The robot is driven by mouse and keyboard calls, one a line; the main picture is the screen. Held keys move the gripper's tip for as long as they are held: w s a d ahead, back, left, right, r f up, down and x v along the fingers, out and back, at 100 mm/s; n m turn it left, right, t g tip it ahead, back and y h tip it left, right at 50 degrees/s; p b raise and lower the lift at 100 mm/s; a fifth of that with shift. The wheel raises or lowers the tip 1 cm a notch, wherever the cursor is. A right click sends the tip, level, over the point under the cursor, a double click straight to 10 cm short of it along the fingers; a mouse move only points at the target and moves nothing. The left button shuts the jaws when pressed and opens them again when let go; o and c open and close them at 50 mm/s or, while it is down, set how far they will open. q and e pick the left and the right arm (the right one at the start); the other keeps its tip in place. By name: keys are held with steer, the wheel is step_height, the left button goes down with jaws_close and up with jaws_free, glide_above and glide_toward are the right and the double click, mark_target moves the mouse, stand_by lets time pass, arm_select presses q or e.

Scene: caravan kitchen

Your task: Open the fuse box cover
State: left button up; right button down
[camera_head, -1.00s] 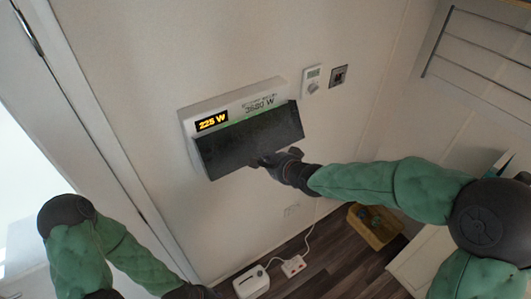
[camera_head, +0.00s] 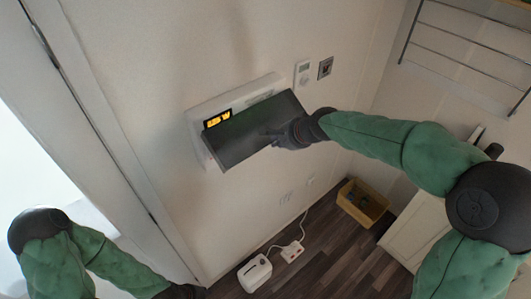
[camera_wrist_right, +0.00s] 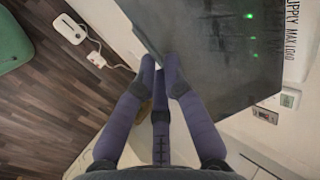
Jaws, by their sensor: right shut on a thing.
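The white fuse box (camera_head: 199,116) is fixed to the wall, with a lit yellow display at its upper left. Its dark cover (camera_head: 245,138) is swung partly up and out from the box and hides most of the box front. My right gripper (camera_head: 276,137) is shut on the cover's lower edge. In the right wrist view the fingers (camera_wrist_right: 165,75) meet at the edge of the dark see-through cover (camera_wrist_right: 215,50), and green lights show through it. My left arm is at the lower left, with its gripper (camera_head: 185,291) only partly seen at the bottom edge.
A thermostat (camera_head: 303,73) and a wall switch (camera_head: 325,67) sit right of the box. A wire rack (camera_head: 470,45) is at the upper right. A yellow crate (camera_head: 361,203), a white device (camera_head: 254,272) and a power strip (camera_head: 292,251) are on the floor.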

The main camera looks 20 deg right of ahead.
step_height(320, 180, up, 7)
steer(key=p, duration=0.5)
steer(key=shift+w, duration=0.4)
steer(key=shift+a+f, duration=0.1)
